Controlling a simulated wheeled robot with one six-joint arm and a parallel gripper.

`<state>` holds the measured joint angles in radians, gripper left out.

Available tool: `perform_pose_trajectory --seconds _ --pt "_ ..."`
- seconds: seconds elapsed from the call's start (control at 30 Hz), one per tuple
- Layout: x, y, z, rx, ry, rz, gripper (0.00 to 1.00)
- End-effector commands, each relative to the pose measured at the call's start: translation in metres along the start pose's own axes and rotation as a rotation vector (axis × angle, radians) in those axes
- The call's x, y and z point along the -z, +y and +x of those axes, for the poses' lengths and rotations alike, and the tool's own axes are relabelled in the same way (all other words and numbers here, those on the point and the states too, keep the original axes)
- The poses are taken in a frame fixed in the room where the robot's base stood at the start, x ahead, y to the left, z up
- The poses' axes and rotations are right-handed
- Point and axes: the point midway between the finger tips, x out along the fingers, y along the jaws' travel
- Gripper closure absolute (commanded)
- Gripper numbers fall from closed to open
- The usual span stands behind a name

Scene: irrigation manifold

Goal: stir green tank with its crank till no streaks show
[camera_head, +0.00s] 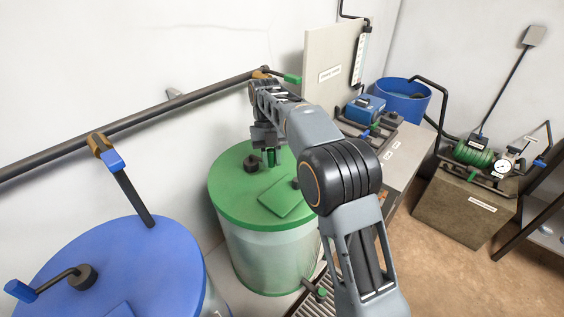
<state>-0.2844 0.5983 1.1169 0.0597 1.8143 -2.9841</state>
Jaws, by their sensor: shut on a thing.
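The green tank (262,262) stands in the middle, with a green lid (228,190) and a pale, translucent wall. A dark crank hub (251,165) stands on the lid. My gripper (268,155) reaches down over the back of the lid and is shut on the crank's green handle (271,160). The jaws and my arm partly hide the handle and the crank arm. A square green hatch (283,198) lies on the lid in front. My arm covers the tank's right side. I cannot tell from this view whether streaks show in the liquid.
A blue tank (120,262) with its own crank (50,282) stands at front left. A dark pipe (130,122) with a blue valve (113,160) runs along the wall. A grey bench (408,150) and a blue barrel (404,100) stand behind right.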

Motion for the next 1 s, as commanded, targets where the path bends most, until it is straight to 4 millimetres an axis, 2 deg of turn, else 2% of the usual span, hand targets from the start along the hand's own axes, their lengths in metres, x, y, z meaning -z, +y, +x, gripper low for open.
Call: perform_pose_trajectory --seconds 0.17,0.6,0.63,0.87,1.0 --pt "-0.0003 0.0084 0.0004 0.015 -0.002 -0.044 1.00" --pt "0.0002 0.0097 -0.0007 0.018 -0.001 -0.047 1.00" --pt "0.0002 0.0097 -0.0007 0.018 -0.001 -0.047 0.72" --pt "-0.0002 0.0079 -0.0004 0.018 0.000 -0.043 0.50" --pt "-0.0003 0.0074 -0.0003 0.018 0.000 -0.042 0.49"
